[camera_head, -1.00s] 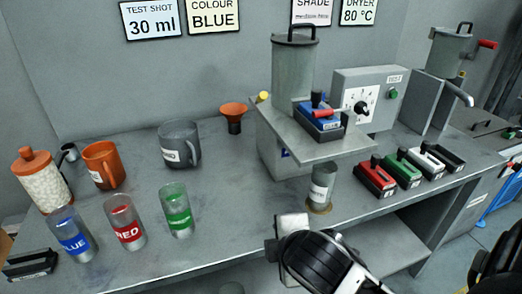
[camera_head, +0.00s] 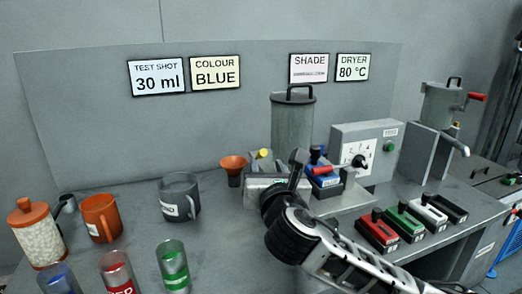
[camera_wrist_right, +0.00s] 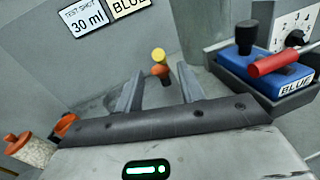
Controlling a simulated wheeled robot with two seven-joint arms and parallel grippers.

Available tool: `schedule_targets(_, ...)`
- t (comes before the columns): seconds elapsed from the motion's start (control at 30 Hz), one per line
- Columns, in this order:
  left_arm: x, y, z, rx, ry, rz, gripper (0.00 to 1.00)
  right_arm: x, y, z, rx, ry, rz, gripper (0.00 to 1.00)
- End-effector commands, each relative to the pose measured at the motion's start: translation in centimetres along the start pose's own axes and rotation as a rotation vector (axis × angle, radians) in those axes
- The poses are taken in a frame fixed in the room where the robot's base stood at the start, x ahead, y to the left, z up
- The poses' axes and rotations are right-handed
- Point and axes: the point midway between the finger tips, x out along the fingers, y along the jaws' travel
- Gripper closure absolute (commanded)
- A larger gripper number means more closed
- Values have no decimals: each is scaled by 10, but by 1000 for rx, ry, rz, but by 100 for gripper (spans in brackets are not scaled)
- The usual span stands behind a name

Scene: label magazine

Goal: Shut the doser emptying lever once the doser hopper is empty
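The doser's grey lidded hopper (camera_head: 293,125) stands upright on the bench; its inside is hidden by the lid. A yellow knob (camera_head: 264,153) sits at the doser's left side and a red handle (camera_head: 322,169) at its front. I cannot tell for certain which one is the emptying lever. My right gripper (camera_head: 266,166) is in front of the doser's left side. In the right wrist view its fingers (camera_wrist_right: 159,88) are apart and empty, with the yellow knob (camera_wrist_right: 159,55) appearing between and beyond them. My left gripper is not in view.
A blue block (camera_head: 323,182) sits on the doser's front shelf, close right of my gripper. An orange funnel (camera_head: 233,168) and grey mug (camera_head: 179,197) stand to the left. A control box (camera_head: 365,150) and red, green and white blocks (camera_head: 377,232) are to the right.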

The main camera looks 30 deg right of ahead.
Motion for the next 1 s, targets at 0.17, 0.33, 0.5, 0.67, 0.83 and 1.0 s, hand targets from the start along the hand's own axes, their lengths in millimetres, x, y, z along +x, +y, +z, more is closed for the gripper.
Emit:
schedule_targets(0.17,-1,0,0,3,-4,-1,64,40,-1,1,3,1,-4,61)
schedule_targets(0.33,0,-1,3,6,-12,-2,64,69,-1,0,4,2,-3,61)
schedule_targets(0.5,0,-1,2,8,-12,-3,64,86,0,0,4,2,-1,61)
schedule_targets(0.67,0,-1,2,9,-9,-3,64,91,0,-1,4,2,0,61)
schedule_targets(0.83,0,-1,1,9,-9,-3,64,91,0,-1,4,2,0,61)
schedule_targets(1.0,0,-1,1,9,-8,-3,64,90,0,-1,4,2,0,98)
